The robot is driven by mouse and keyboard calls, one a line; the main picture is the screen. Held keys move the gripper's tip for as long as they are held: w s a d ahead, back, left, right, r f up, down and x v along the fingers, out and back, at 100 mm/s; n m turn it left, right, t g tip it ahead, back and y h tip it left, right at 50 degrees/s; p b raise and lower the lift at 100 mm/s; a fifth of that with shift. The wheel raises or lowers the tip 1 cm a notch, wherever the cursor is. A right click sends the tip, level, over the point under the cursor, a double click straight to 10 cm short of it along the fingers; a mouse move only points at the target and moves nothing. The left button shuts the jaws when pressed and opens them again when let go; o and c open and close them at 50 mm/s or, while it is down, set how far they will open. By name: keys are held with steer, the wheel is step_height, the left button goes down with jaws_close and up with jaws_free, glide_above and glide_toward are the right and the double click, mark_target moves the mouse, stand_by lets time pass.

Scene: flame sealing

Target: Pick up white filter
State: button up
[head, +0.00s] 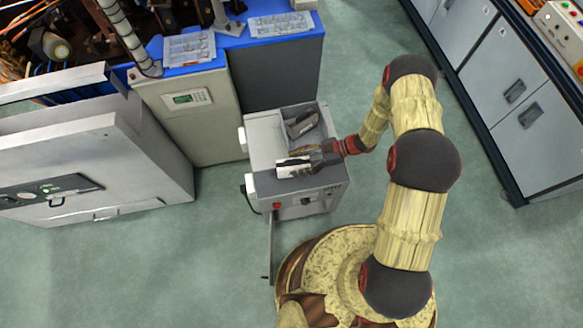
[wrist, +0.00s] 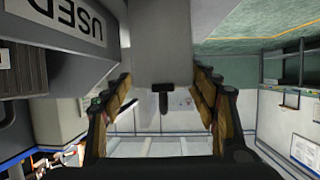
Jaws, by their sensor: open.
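The white filter (head: 292,168) appears as a small white block at the front left of the grey cabinet top. In the wrist view a pale grey-white block (wrist: 163,50) with a short dark peg below it lies between my finger pads; it appears to be the filter. My gripper (head: 296,161) reaches in from the right at the filter in the head view. In the wrist view my gripper (wrist: 162,88) is open, with one brown-padded finger on each side of the block. I cannot tell whether the pads touch it.
The grey cabinet (head: 262,150) has a recessed top holding a dark grey piece (head: 302,124). An upside-down "USED" label (wrist: 78,18) is on a grey surface beside my left finger. A grey machine (head: 190,135) stands behind left. Open green floor (head: 400,60) lies to the right.

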mark_target(283, 166)
steer(key=b+x, duration=0.2)
steer(key=x, duration=0.3)
steer(key=shift+s+a+f, duration=0.1)
steer(key=shift+s+a, duration=0.1)
steer(key=shift+a, duration=0.1)
steer(key=c, duration=0.3)
steer(key=c, duration=1)
